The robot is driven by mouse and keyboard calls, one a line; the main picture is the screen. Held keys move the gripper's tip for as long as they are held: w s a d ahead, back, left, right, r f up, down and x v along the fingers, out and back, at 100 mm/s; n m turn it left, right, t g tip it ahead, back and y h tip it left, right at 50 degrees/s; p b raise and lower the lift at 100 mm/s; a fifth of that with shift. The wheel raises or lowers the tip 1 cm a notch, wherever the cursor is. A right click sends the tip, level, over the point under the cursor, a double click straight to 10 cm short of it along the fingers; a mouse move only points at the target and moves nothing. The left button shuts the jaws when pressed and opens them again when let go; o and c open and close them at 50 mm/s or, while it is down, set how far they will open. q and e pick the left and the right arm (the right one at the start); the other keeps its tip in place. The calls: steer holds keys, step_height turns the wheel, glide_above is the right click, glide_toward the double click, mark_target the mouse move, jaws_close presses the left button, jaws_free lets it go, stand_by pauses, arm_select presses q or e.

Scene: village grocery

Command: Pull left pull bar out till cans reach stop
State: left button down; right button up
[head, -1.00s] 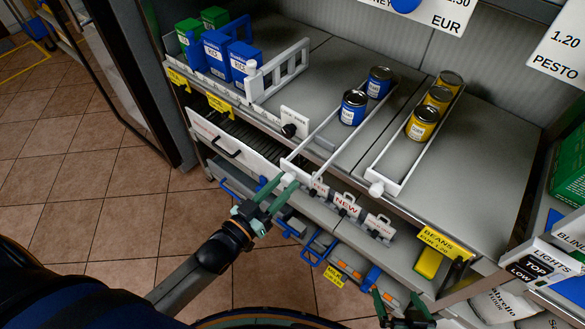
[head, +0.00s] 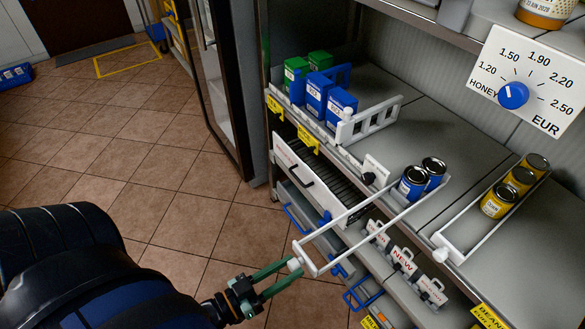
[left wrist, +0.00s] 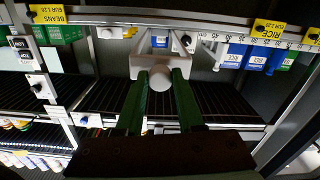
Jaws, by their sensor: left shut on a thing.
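The left pull bar (head: 335,228) is a long white frame that juts out well past the shelf front in the head view. Its white end knob (head: 295,264) is between the green fingers of my left gripper (head: 293,268), which is shut on it. The knob (left wrist: 161,77) and the frame's front (left wrist: 148,62) also show in the left wrist view. Two blue cans (head: 413,184) (head: 434,172) stand upright inside the bar's back end, close to the shelf's front edge. Whether they touch a stop cannot be told. My right gripper is out of view.
A second white pull bar (head: 462,252) with yellow cans (head: 498,200) sits on the shelf to the right. Blue boxes (head: 341,106) and a white divider (head: 372,121) stand left. Lower drawers with blue handles (head: 360,294) lie below.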

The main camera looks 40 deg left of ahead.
arm_select(q)
steer(key=c, duration=0.5)
jaws_free()
steer(key=b+v, duration=0.1)
steer(key=v, duration=1.1)
steer(key=shift+s+a, duration=0.1)
steer(key=shift+s, duration=0.2)
steer(key=shift+w, duration=0.1)
steer(key=shift+w+d+f+g+y+p, duration=0.55)
steer(key=shift+w+d+f+g, duration=0.65)
steer(key=shift+w, duration=0.65)
steer(key=shift+w+d+f+g+y+p, duration=0.3)
steer(key=shift+w+d+f+g+y, duration=0.6)
steer(key=shift+w+d+g, duration=0.75)
steer(key=shift+w+d+f+g+y+p, duration=0.45)
steer(key=shift+w+d+f+g, duration=0.7)
steer(key=shift+w, duration=0.95)
